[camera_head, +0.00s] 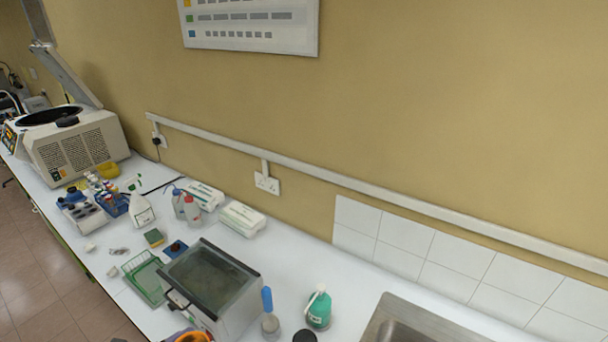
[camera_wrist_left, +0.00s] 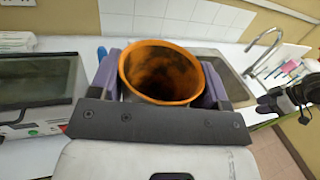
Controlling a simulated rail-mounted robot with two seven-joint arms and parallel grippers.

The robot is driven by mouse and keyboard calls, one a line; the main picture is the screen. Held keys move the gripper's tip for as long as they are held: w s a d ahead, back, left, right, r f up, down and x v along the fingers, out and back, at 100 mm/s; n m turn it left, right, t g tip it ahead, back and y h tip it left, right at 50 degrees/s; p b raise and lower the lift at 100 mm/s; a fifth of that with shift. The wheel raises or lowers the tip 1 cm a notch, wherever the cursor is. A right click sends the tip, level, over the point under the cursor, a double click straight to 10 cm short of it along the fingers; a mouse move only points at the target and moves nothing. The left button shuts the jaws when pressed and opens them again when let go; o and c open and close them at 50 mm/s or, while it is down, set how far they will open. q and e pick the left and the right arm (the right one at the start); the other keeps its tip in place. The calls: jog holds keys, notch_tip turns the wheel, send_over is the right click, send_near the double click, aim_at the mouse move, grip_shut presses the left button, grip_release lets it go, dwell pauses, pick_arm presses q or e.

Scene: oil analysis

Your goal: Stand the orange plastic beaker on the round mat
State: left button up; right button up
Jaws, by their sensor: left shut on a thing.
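The orange plastic beaker (camera_wrist_left: 160,72) is held between the purple fingers of my left gripper (camera_wrist_left: 160,85) in the left wrist view. Its open mouth faces the camera and its inside looks dark and empty. Only the orange rim of the beaker (camera_head: 194,337) shows at the bottom edge of the head view. A dark gripper (camera_wrist_left: 285,98), apparently my right one, shows at the right of the left wrist view; its jaws are not clear. I cannot make out the round mat in either view.
A glass-topped box (camera_head: 208,280) stands close to the beaker. A blue-handled brush (camera_head: 268,312), a green bottle (camera_head: 319,309) and the sink (camera_head: 405,325) are to its right. A green wire basket (camera_head: 147,278) and several bottles stand further left on the white bench.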

pick_arm(q)
notch_tip(320, 180, up, 8)
jog(key=n+t+y+p, duration=0.3)
jog(key=n+y+p, duration=0.1)
jog(key=p, duration=0.7)
jog(key=shift+s+a+t+y+p, duration=0.15)
jog(key=shift+a+t+y+p, duration=0.05)
jog(key=shift+t+y+p, duration=0.25)
